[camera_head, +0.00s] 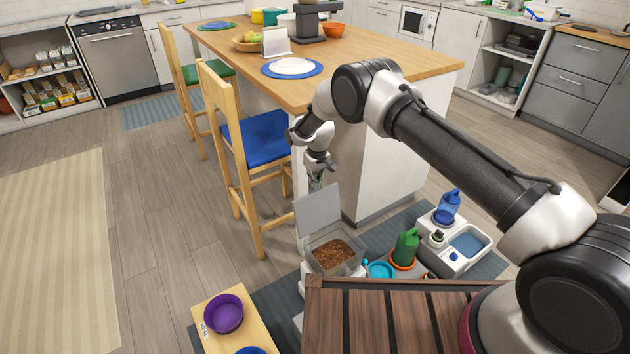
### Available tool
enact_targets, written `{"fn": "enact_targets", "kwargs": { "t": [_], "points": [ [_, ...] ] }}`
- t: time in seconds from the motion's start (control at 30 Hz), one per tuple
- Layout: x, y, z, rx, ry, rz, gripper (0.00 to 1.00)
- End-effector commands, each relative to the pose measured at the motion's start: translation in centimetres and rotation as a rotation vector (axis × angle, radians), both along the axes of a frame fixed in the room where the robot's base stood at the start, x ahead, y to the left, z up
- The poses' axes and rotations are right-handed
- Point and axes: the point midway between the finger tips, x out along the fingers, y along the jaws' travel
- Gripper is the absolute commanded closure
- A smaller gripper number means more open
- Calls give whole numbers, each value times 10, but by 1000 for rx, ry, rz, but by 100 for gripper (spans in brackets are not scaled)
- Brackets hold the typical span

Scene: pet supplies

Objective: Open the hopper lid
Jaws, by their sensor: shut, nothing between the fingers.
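The hopper (346,268) stands on the floor mat beside the island, a clear bin with brown kibble showing inside. Its pale, see-through lid (318,209) stands raised at the back left edge of the bin, roughly upright, and the bin's top is uncovered. My gripper (316,183) is just above the lid's upper edge, pointing down. It is shut with nothing held. It is small in view, and I cannot tell whether its fingertips touch the lid.
A green watering can (405,247) and a blue water dispenser (447,206) stand right of the hopper. A purple bowl (224,313) sits on a wooden stand at lower left. The wooden island (420,62) and a blue-seated chair (258,138) are behind. Open floor lies left.

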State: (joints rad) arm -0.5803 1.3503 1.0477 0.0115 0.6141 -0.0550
Motion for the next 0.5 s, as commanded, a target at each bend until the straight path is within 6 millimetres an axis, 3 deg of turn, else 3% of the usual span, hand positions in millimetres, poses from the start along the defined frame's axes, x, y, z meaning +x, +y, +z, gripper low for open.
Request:
{"fn": "enact_targets", "kwargs": {
  "t": [0.03,0.13,0.17,0.2,0.23,0.37,0.5],
  "points": [
    [-4,-2,-17,2,-1,0,84],
    [-4,-2,-17,2,-1,1,76],
    [-4,-2,-17,2,-1,1,71],
    [-4,-2,-17,2,-1,1,56],
    [-4,-1,-17,2,-2,1,47],
    [-3,-1,-15,3,-4,1,25],
    [-3,-1,-14,2,-3,2,25]
  ]
}}
